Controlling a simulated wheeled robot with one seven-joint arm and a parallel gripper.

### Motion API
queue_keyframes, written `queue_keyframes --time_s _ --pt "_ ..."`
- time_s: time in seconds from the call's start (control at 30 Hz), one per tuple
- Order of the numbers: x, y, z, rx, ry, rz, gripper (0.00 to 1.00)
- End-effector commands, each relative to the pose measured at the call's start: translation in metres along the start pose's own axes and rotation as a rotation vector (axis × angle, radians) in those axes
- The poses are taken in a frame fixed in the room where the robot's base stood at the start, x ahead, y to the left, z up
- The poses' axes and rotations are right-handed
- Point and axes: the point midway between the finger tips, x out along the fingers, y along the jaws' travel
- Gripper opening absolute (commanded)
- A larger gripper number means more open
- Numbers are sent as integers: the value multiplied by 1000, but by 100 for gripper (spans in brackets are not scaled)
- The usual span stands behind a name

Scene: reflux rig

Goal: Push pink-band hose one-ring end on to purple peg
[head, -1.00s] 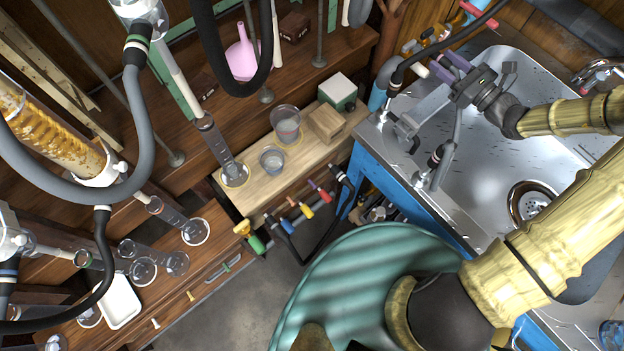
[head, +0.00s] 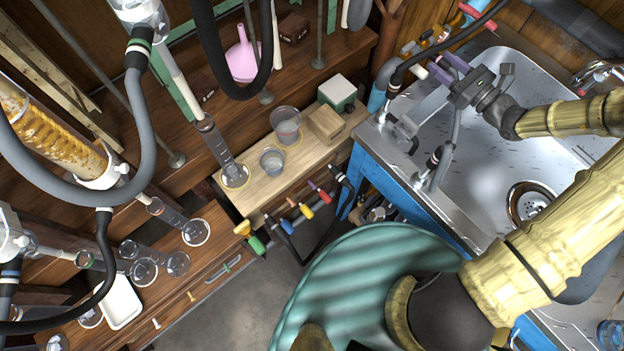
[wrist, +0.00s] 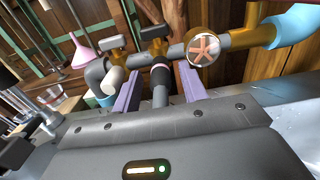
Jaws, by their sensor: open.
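My gripper (head: 447,68) is over the left rim of the sink, its purple fingers pointing at the pipework behind. In the wrist view its fingers (wrist: 158,85) are apart, one on each side of a dark hose end (wrist: 159,90) with a single pale pinkish ring. Gaps show between the hose end and both fingers. The far tip of this hose end meets a brass valve fitting (wrist: 155,48); whether it is seated on a peg there is hidden. I cannot make out a purple peg for certain; the purple fingers and the hose cover that spot.
The steel sink (head: 480,185) lies under my arm. A hose with a black end (head: 436,160) stands at its left rim. A wooden bench (head: 255,200) with beakers stands left.

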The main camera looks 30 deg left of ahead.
Motion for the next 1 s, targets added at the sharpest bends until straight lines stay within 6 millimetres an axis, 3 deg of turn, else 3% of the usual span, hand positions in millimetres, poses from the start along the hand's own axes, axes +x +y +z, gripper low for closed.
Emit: queue_keyframes --time_s 0.63,0.67,0.87,1.0 --pt "0 -1 0 0 0 0 43" --pt "0 -1 0 0 0 0 41" --pt "0 -1 0 0 0 0 2" --pt "0 -1 0 0 0 0 0"
